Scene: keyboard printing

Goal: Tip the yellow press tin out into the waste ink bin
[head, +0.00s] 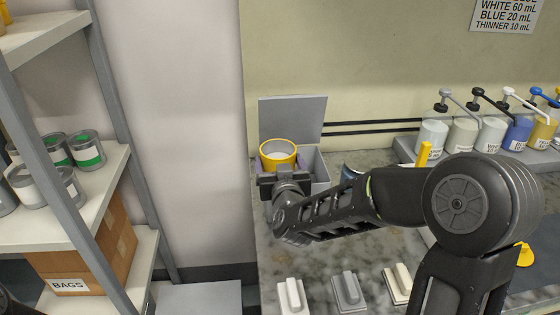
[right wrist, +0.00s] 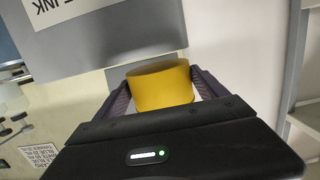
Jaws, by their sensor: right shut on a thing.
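The yellow press tin (head: 278,150) is between the fingers of my right gripper (head: 280,166), which is shut on it. In the head view its open top faces up, and it looks about upright, with a pale grey inside. It is at the grey waste ink bin (head: 315,170), over or just inside the bin's opening; the exact height is unclear. The bin's lid (head: 292,118) stands open behind. My left gripper is not in view.
A shelf (head: 95,185) with several tins and a box (head: 95,245) stands at the left. Pump bottles (head: 465,138) line the back right. Several small blocks with handles (head: 347,290) lie on the marbled counter (head: 275,255). My right arm covers part of the counter.

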